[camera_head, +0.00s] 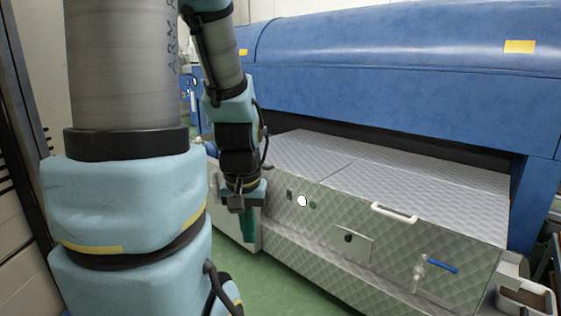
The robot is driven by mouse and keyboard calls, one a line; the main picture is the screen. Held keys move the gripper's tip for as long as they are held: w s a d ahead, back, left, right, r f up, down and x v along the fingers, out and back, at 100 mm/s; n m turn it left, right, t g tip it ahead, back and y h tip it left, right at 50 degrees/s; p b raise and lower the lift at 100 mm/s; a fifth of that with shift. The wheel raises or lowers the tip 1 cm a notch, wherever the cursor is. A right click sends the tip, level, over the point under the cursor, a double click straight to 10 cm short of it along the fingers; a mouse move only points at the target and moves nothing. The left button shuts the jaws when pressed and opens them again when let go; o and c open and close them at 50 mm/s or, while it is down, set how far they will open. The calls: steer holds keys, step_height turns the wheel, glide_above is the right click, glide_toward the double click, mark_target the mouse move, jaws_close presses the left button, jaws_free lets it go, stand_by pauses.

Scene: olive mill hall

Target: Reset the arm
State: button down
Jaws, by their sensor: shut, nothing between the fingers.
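My arm fills the left side of the head view, with grey links and light-blue padded joints. My gripper (246,222) hangs at the end of the arm, pointing down, left of the machine's quilted metal front. It is shut, and nothing shows in it. Its fingertips are small and dark green in this view, above the green floor.
A long blue machine (400,50) spans the back. A tray (525,303) sits at the lower right. Green floor (260,285) shows in front.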

step_height(320, 180, up, 15)
steer(key=p, duration=1.3)
steer(key=shift+r, duration=0.2)
